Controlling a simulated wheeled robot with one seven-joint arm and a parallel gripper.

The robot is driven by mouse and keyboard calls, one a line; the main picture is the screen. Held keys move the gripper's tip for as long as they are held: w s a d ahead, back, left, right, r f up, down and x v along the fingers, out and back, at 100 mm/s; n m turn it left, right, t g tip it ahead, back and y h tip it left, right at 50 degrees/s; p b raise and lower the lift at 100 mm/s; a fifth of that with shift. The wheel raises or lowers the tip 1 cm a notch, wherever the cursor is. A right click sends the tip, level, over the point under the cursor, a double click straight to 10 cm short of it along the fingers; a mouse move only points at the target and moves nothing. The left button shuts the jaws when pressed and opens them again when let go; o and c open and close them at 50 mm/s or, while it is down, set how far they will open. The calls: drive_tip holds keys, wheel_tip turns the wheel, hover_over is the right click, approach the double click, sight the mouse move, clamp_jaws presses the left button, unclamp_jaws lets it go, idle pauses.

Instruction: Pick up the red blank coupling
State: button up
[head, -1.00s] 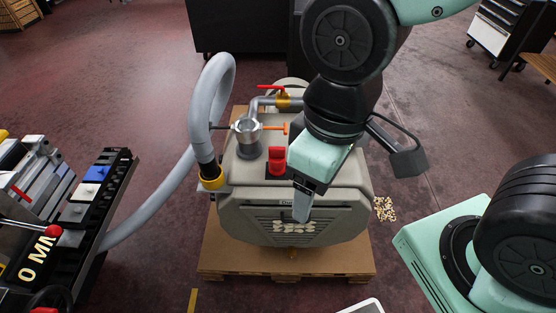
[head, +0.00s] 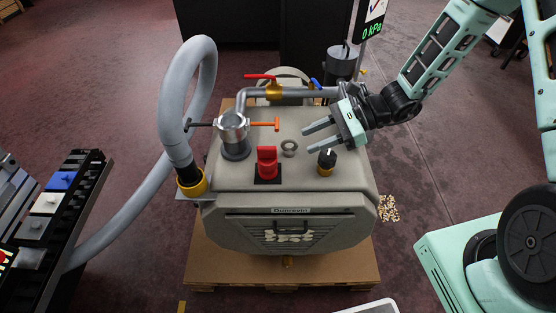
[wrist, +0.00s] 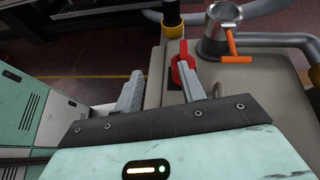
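The red blank coupling (head: 267,164) stands upright on a black square base on top of the grey vacuum unit (head: 230,176). In the wrist view the red coupling (wrist: 183,62) shows just beyond the right fingertip, which partly covers it. My gripper (head: 307,139) is open and empty, to the right of the coupling in the head view, its two fingers pointing left toward it. A gap separates the fingertips from the coupling. The open fingers also show in the wrist view (wrist: 160,74).
A metal cup fitting with an orange handle (head: 234,130) stands left of the coupling. A grey ring (head: 289,147) and a black-and-yellow knob (head: 326,161) lie close to the fingers. A thick grey hose (head: 172,110) rises at left. A red-handled valve pipe (head: 273,90) runs behind.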

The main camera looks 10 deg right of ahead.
wheel_tip(320, 180, down, 3)
drive_tip(key=w+d+m+t, duration=0.2)
drive_tip(key=d, duration=0.1)
approach(261, 157)
drive_tip(key=w+x, duration=0.1)
drive_tip(key=x, duration=0.3)
drive_tip(key=shift+m, duration=0.3)
drive_tip(key=shift+r+x, duration=0.2)
drive_tip(key=shift+x, duration=1.2)
drive_tip(key=shift+r+x, duration=0.15)
drive_tip(key=shift+x, duration=1.2)
drive_tip(key=shift+a, duration=0.15)
clamp_jaws()
